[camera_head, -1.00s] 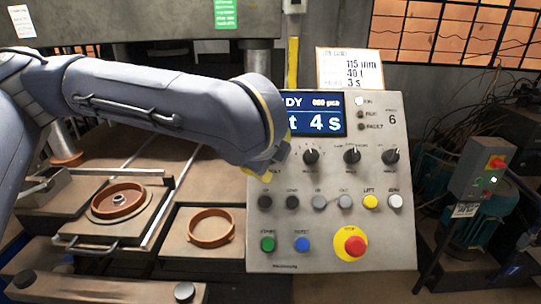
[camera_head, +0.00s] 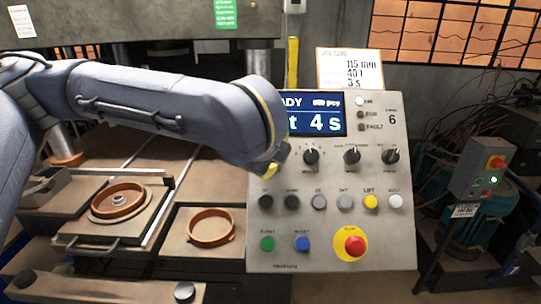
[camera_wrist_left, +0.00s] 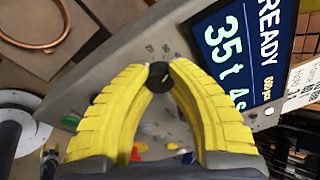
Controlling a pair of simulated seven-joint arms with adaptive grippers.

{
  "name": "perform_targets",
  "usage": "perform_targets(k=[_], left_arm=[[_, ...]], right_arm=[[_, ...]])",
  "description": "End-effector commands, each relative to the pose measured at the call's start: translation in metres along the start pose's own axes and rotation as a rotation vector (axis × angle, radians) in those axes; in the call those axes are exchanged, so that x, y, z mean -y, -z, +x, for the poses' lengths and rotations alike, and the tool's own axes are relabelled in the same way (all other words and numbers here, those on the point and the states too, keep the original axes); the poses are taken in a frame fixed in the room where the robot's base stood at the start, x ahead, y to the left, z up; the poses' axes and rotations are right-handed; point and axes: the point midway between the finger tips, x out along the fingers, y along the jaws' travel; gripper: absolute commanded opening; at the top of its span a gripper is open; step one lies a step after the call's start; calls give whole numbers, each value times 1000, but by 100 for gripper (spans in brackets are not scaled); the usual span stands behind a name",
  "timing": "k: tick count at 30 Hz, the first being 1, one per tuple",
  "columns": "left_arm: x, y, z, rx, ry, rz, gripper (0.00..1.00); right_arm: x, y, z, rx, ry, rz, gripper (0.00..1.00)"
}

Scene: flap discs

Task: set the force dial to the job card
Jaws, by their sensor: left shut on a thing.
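My left gripper (camera_wrist_left: 158,72) is shut on a dark knob (camera_wrist_left: 159,82) on the grey control panel (camera_wrist_left: 95,75), with a yellow finger on each side. In the head view the gripper (camera_head: 272,170) is at the panel's left side, and my arm hides the knob. Its label is not readable, so I cannot confirm that it is the force dial. The panel's blue display (camera_head: 320,118) also shows in the left wrist view (camera_wrist_left: 240,55), reading READY, 35 t and 4 s. The job card (camera_head: 350,70) above the panel reads 115 mm, 40 t, 3 s. My right gripper is not in view.
Other dark knobs (camera_head: 311,157) sit right of my gripper. Below are push buttons and a red stop button (camera_head: 355,246) on yellow. Brown rings (camera_head: 211,227) lie on plates at the left. A grey switch box (camera_head: 482,167) stands at the right.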

Motion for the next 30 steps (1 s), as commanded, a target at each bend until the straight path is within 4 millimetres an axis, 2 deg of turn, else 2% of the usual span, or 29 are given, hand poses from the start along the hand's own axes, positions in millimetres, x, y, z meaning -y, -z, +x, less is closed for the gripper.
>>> perform_targets(k=[5,18,29,30], left_arm=[[0,0,0,-1,-2,10,0],[-1,1,0,-15,-32,250,0],[-2,1,0,-18,-35,265,0],[-2,1,0,-18,-35,265,22]], right_arm=[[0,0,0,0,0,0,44],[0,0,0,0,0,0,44],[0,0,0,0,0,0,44],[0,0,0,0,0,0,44]])
